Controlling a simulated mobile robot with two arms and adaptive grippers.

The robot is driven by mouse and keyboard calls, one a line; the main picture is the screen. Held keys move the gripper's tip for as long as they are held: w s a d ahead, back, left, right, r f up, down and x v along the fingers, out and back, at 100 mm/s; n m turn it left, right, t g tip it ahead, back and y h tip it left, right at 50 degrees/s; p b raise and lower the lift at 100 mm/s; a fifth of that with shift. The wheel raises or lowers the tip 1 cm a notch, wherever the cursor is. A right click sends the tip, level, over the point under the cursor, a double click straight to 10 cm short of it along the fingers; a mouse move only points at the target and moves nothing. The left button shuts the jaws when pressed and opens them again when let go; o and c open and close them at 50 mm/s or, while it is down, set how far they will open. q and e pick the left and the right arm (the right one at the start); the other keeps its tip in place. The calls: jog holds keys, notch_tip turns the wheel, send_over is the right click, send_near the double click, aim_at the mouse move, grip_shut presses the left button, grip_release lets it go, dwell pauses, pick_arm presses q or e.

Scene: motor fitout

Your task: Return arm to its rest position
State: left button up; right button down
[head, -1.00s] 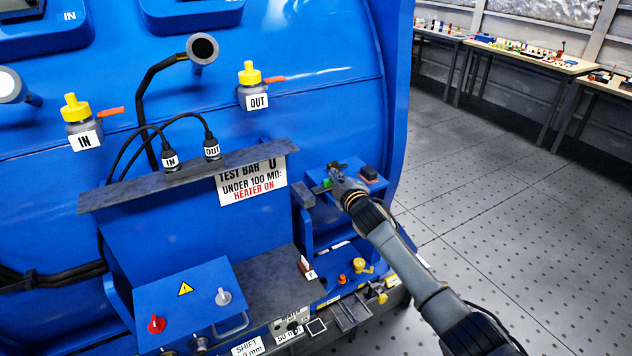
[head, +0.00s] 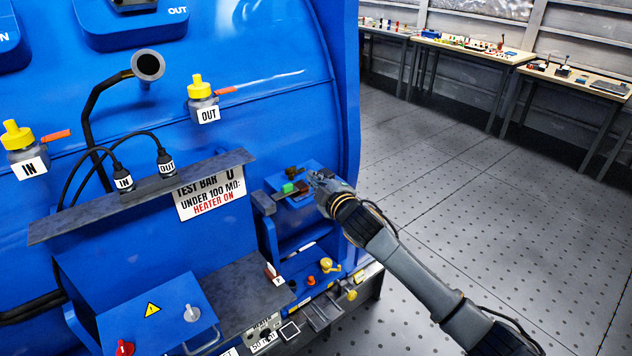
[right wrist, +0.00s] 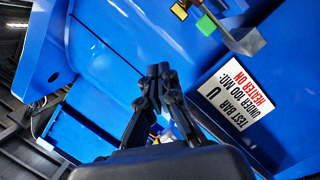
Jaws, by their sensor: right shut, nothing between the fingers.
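My right arm comes in from the lower right in the head view. Its gripper (head: 318,180) is at the right side of a small blue box (head: 285,178) on the machine, close to small green (head: 288,187) and red (head: 303,189) parts; I cannot tell if it touches the box. In the right wrist view the fingers (right wrist: 158,72) are shut together with nothing between them. A green block (right wrist: 205,25) shows beyond them, apart from the tips. My left gripper is in neither view.
The large blue machine (head: 250,130) fills the left, with a grey ledge (head: 140,195) and a test bar sign (head: 212,194). A control box (head: 160,318) with knobs stands at the lower left. Grey floor (head: 470,190) is open on the right; tables (head: 465,50) stand behind.

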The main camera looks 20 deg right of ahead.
jog(key=shift+s+d, duration=0.1)
jog(key=shift+s, duration=0.1)
dwell(0.3)
jog(key=s+d+f+m+g+h+b, duration=0.1)
jog(key=s+d+f+m+g, duration=0.15)
jog(key=f, duration=0.95)
jog(key=s+d+f+m+g+h+b, duration=0.1)
jog(key=s+f, duration=0.2)
jog(key=f, duration=1)
jog(key=s+d+f+m+g+b, duration=0.1)
jog(key=s+f+g, duration=0.1)
jog(key=s+f, duration=0.65)
jog(key=s+f+m+g, duration=0.2)
jog(key=s+f, duration=0.4)
jog(key=f, duration=0.6)
jog(key=s+f+m+g+b, duration=0.1)
jog(key=s+f+g, duration=0.1)
jog(key=s+f, duration=0.7)
jog(key=s+f+m+g+b, duration=0.1)
jog(key=s+f+g, duration=0.1)
jog(key=s+f, duration=0.65)
jog(key=s+a+f+m+g, duration=0.1)
jog(key=s+f+g, duration=0.1)
jog(key=s, duration=1.1)
jog(key=s+a+f+m+g, duration=0.1)
jog(key=s+f+g, duration=0.1)
jog(key=s, duration=1.1)
jog(key=shift+a+f+b, duration=0.3)
jog(key=shift+a+f, duration=0.05)
jog(key=shift+f, duration=0.1)
